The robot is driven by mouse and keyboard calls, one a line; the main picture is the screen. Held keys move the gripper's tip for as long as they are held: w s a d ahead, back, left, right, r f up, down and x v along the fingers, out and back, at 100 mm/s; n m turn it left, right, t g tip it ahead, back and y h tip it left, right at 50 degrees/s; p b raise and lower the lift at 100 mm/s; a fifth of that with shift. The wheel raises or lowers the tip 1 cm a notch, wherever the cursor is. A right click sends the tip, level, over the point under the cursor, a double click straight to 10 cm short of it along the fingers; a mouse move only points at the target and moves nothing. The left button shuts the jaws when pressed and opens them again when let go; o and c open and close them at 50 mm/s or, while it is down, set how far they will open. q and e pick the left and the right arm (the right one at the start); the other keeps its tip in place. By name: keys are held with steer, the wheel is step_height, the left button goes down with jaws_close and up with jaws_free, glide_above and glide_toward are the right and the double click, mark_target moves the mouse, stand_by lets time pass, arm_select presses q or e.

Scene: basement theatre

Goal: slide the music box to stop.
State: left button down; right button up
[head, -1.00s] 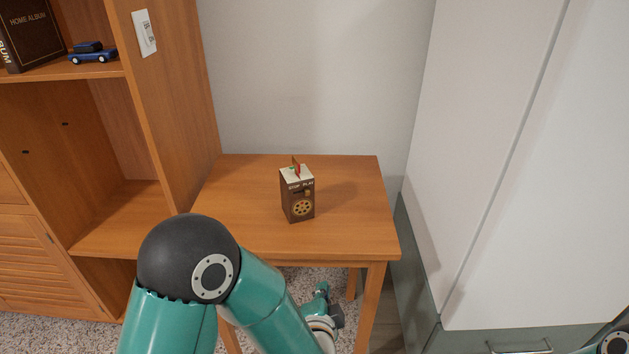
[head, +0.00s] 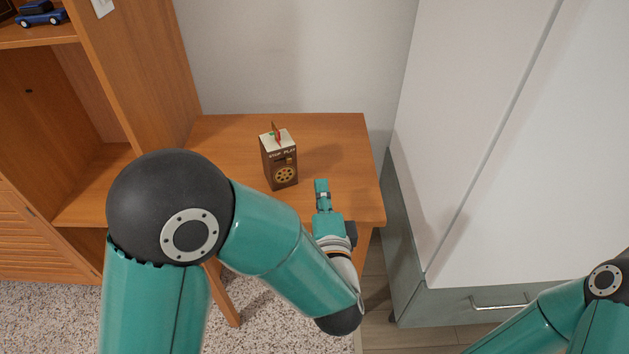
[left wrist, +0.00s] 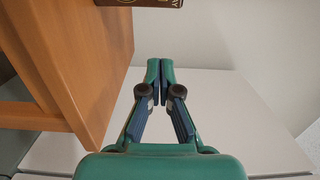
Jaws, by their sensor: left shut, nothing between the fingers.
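The music box (head: 280,163) is a small upright brown box with a pale top, the words STOP and PLAY on its front, and a gold round wheel below them. It stands on the wooden table (head: 225,133). A small red and green figure sits on its top. In the left wrist view only an edge of the music box (left wrist: 155,3) shows at the top. My left gripper (head: 321,183) is shut and empty, to the right of and in front of the box, apart from it. Its closed fingers (left wrist: 160,72) also show in the left wrist view. My right gripper is out of view.
A wooden shelf unit (head: 150,70) stands left of the table, with a blue toy car (head: 42,15) on it. A white cabinet (head: 480,130) with a grey-green drawer (head: 460,308) stands to the right. The tabletop around the box is clear.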

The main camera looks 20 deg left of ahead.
mark_target(288, 160)
arm_select(q)
steer(key=x, duration=0.8)
steer(key=shift+a, duration=0.15)
steer(key=shift+s+a+b, duration=0.2)
steer(key=shift+s+a, duration=0.05)
steer(key=shift+a, duration=0.35)
steer(key=shift+s+a+b, duration=0.2)
steer(key=shift+s+a, duration=0.05)
steer(key=shift+a, duration=0.35)
steer(key=shift+s+a, duration=0.35)
steer(key=shift+a, duration=0.1)
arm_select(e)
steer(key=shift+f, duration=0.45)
